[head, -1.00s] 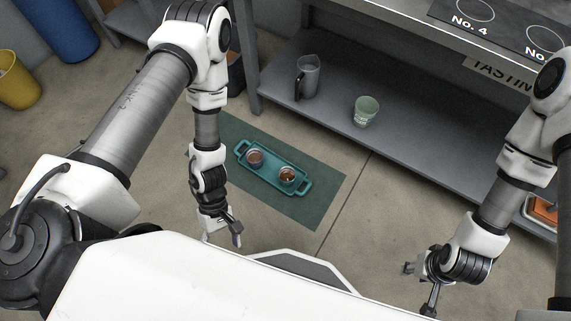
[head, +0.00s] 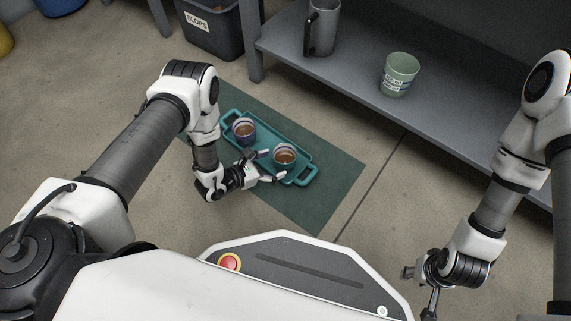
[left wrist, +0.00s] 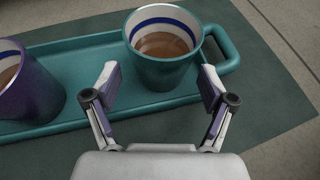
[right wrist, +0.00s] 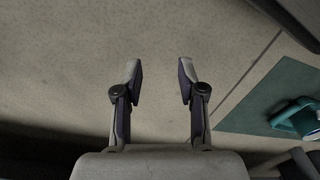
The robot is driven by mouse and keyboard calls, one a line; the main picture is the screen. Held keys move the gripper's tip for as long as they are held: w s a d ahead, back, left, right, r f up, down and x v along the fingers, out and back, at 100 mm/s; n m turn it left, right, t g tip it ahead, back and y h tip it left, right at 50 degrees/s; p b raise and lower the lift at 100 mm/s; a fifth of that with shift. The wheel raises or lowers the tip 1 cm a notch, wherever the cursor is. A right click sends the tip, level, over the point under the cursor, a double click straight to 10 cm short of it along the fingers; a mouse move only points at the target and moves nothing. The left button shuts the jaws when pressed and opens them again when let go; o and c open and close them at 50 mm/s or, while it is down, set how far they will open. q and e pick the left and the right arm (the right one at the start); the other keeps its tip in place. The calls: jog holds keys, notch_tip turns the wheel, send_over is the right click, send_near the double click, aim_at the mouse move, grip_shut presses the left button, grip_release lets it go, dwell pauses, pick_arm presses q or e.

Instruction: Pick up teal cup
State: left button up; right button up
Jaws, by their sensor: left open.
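The teal cup (left wrist: 163,66), with a white inside, a blue band and brown liquid, stands upright on the teal tray (left wrist: 86,52). In the head view the teal cup (head: 285,156) is at the tray's right end. My left gripper (head: 272,166) is open beside it; in the left wrist view its open fingers (left wrist: 157,85) point at the cup from the near side, one to each side of its lower part. A purple cup (left wrist: 27,88) stands on the same tray to the left. My right gripper (right wrist: 160,78) is open and empty above bare floor.
The tray lies on a dark green mat (head: 318,200) on the floor. A grey shelf (head: 350,72) behind holds a pale green cup (head: 400,74) and a grey pitcher (head: 322,28). A slops bin (head: 212,30) stands behind the mat. Floor right of the mat is clear.

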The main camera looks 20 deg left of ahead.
aim_at(284, 162)
pick_arm(q)
jog(key=b+x, duration=0.4)
jog(key=x, duration=0.1)
jog(key=shift+s+f+b, duration=0.2)
jog(key=shift+f+b, duration=0.05)
jog(key=shift+b, duration=0.05)
pick_arm(e)
jog(key=shift+t, duration=0.3)
jog(key=f, duration=0.2)
jog(key=w+f, duration=0.1)
jog(key=f, duration=0.2)
jog(key=shift+w, duration=0.2)
pick_arm(q)
jog(key=shift+w+d+r, duration=0.1)
jog(key=shift+w+d, duration=0.05)
jog(key=shift+w, duration=0.05)
jog(key=shift+r, duration=0.15)
pick_arm(e)
jog(key=shift+r, duration=0.15)
pick_arm(q)
jog(key=c, duration=1.2)
jog(key=shift+c, duration=0.3)
jog(key=shift+r+p, duration=0.15)
jog(key=shift+p, duration=0.15)
pick_arm(e)
jog(key=shift+r, duration=0.15)
